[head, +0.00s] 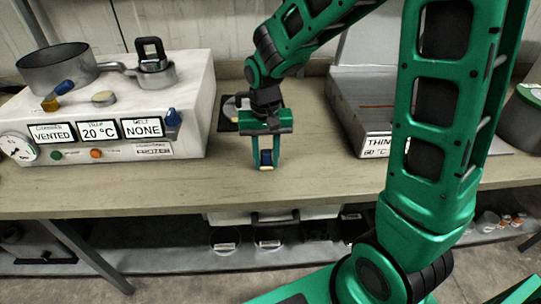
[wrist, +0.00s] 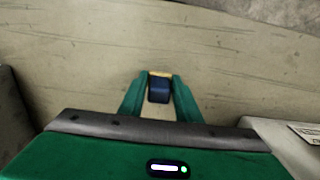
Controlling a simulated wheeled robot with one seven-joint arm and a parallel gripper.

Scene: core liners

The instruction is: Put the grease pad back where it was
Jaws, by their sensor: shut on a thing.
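My gripper (head: 265,163) is shut on a small dark blue piece with a yellow edge (head: 266,157). It holds this piece over the front part of the bench, between the white unit and the metal plate unit. In the wrist view the blue piece (wrist: 159,91) sits between the two green fingertips, its yellow edge at the far end. No label shows on it, so I cannot tell for sure that it is the grease pad. A similar blue and yellow piece (head: 63,88) lies on top of the white unit (head: 190,85).
A pot (head: 57,70) and a smaller pan with a black block (head: 151,55) stand on the white unit. Behind my gripper is a dark mat (head: 227,122), partly hidden. A metal plate unit (head: 365,105) is at right. The wooden bench (head: 300,180) has clear room in front.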

